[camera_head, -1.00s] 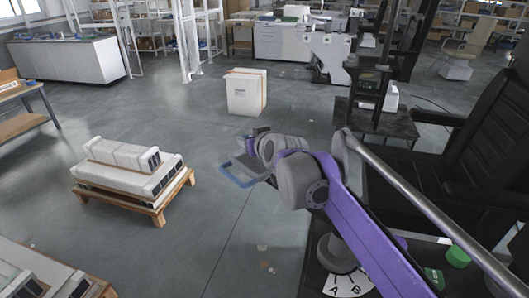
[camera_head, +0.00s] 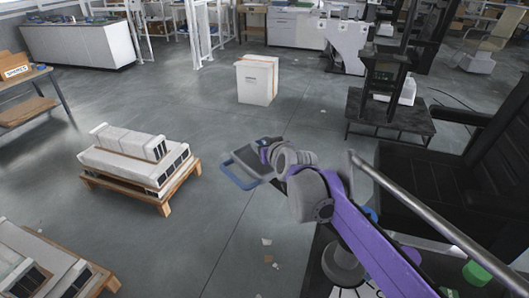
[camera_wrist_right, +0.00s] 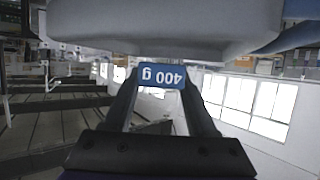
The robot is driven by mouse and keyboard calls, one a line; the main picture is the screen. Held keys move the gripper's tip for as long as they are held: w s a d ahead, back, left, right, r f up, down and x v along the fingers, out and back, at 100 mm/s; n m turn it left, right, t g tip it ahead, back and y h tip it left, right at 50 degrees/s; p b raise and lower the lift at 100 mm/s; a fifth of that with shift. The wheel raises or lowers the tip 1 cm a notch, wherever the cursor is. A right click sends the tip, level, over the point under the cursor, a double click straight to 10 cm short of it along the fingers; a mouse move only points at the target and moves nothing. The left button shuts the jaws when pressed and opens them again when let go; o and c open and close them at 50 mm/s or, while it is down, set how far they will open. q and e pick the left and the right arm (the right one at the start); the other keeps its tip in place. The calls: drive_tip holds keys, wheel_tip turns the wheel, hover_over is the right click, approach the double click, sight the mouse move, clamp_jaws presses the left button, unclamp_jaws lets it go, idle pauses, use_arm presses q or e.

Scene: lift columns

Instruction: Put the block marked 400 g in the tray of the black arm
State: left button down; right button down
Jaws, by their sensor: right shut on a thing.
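My right arm is purple and reaches in from the lower right in the head view. Its right gripper (camera_head: 245,166) is at the arm's end, above the open floor, beside a blue-edged frame. In the right wrist view the gripper (camera_wrist_right: 156,84) has two dark fingers shut on the block marked 400 g (camera_wrist_right: 162,76). The block's face is blue with white lettering, upside down in that picture. In the head view the block cannot be made out clearly. My left gripper is not in view. I cannot pick out the black arm's tray with certainty.
A white box (camera_head: 256,82) stands on the floor ahead. Pallets with white blocks lie at the left (camera_head: 182,194) and lower left (camera_head: 104,286). A low black table (camera_head: 415,121) with a dark column stands at the right. A green object (camera_head: 476,273) is at the lower right.

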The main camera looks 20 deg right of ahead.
drive_tip(key=shift+f, duration=1.25)
drive_tip(key=shift+f, duration=0.2)
drive_tip(key=shift+c, duration=1)
unclamp_jaws()
drive_tip(key=shift+s+r, duration=0.25)
drive_tip(key=shift+r, duration=0.05)
drive_tip(key=v, duration=1.1)
drive_tip(key=shift+s, duration=0.3)
